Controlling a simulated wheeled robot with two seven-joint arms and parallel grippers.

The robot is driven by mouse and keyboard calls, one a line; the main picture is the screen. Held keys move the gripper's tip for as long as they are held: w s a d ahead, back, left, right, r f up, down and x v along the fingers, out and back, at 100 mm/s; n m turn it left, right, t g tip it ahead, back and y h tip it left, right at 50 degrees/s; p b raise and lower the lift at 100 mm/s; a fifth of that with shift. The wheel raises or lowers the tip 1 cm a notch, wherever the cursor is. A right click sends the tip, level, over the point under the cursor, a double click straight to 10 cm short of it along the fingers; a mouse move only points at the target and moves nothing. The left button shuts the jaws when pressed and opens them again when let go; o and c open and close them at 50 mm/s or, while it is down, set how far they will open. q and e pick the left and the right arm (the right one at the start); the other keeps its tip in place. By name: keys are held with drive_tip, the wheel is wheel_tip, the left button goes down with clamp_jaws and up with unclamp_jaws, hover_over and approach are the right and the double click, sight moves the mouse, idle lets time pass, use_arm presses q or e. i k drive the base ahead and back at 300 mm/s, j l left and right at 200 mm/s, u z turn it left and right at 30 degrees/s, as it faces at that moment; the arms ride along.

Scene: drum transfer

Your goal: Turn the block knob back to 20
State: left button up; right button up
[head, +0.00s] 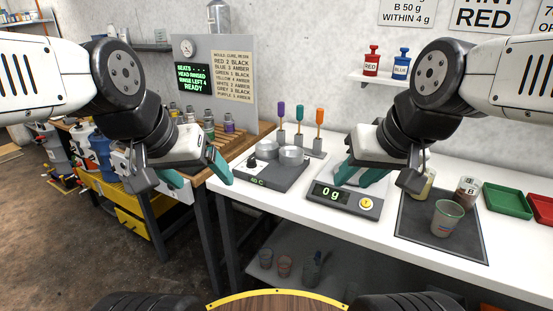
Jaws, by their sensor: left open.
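The dark grey block (276,176) sits on the white table's left end, with two metal cups (291,155) in its top. Its black knob (251,162) is at the left of the block. A small green readout (257,181) glows on its front; its digits are too small to read surely. My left gripper (220,168) has teal fingers, is open and empty, and is just left of the block, apart from the knob. My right gripper (360,175) is above the scale; its teal fingers look apart with nothing between them.
The scale (344,200) reads 0 g. A dark mat (415,228) holds a cup (446,218) and jars. Purple, teal and orange-handled tools (300,125) stand behind the block. Green (507,201) and red trays are at right.

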sight(251, 164)
drive_tip(key=i+j+u, duration=0.25)
drive_tip(key=j+u, duration=0.2)
drive_tip(key=j, duration=0.25)
drive_tip(key=i+j+u, duration=0.25)
